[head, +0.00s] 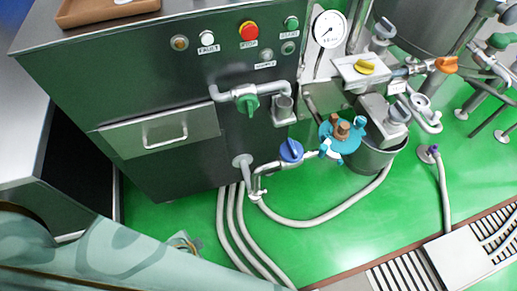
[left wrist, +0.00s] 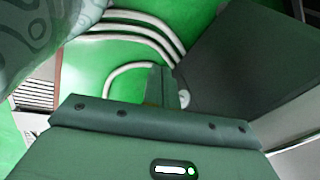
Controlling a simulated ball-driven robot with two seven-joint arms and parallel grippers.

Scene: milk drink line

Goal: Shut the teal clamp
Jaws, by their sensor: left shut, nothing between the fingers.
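I cannot tell whether the clamp is open or shut. My left gripper (left wrist: 161,88) shows in the left wrist view with its fingers together and nothing between them, with white hoses and green floor beyond. The clamp is not visible in that view. In the head view only my left arm's patterned sleeve shows at bottom left. My right gripper is in neither view.
A steel cabinet (head: 170,80) with buttons and a drawer stands at left centre. A blue-handled valve (head: 291,150) and a green-handled valve (head: 248,104) project from it. White hoses (head: 310,222) cross the green floor. A floor grating (head: 405,277) lies at lower right.

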